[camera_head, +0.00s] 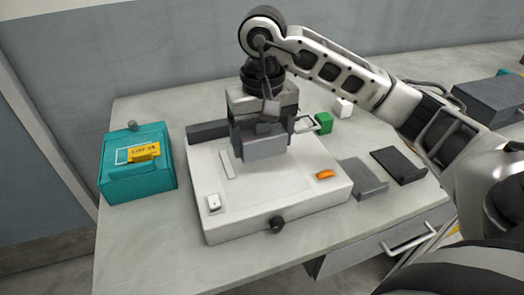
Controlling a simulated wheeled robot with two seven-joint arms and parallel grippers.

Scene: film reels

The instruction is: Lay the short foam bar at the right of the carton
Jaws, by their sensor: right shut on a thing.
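My right gripper (264,128) comes down from above over the white flat box and is shut on a grey block (265,148), which looks like the short foam bar. Its jaws hide part of the block. The gap between the block and the white box is hard to judge. A teal box (140,182) with a yellow label and a dark knob stands at the left of the table; it may be the carton. A dark grey bar (207,131) lies behind the white box, partly hidden by my gripper. My left gripper is not in view.
The white flat box (265,205) has a white switch (214,203), an orange piece (325,174) and a black front knob (277,224). Green (323,122) and white (343,107) blocks, a grey tray (360,180) and a dark pad (398,165) lie right. Bare table separates the teal and white boxes.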

